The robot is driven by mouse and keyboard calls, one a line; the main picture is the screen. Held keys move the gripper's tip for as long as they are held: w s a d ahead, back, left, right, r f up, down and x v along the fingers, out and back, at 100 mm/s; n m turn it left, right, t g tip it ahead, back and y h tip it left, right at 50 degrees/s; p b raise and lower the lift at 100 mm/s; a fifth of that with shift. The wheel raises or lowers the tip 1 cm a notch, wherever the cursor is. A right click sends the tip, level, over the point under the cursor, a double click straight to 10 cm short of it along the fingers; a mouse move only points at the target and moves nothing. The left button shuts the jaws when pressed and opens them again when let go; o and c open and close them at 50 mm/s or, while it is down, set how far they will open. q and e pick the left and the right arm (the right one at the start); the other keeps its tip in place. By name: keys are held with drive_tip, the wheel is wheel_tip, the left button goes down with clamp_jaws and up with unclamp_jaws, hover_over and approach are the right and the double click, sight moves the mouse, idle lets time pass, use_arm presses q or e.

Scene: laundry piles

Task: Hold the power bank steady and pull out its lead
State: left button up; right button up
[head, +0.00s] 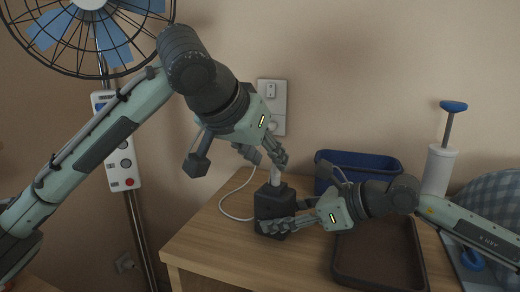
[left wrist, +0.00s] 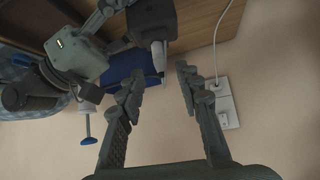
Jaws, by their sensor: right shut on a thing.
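The dark, blocky power bank (head: 276,203) stands upright at the table's left part. The lead's pale plug (head: 276,177) sticks up from its top; it also shows in the left wrist view (left wrist: 159,52). My right gripper (head: 270,227) is shut on the power bank low down, coming from the right. My left gripper (head: 270,163) is above the plug, pointing down. In the left wrist view its fingers (left wrist: 160,75) are apart and empty, with the plug just beyond the tips. The white cable (head: 224,204) loops left of the power bank.
A wall socket plate (head: 272,105) is behind. A blue bin (head: 365,163) and a dark shallow tray (head: 378,280) are right of the power bank. A white cylinder with a blue-topped handle (head: 438,168) stands farther right. A fan (head: 85,35) is at upper left. The table's front left (head: 210,245) is clear.

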sight(274, 171)
use_arm(q)
drive_tip(key=shift+x, duration=2.45)
clamp_jaws()
drive_tip(key=shift+r, duration=3.5)
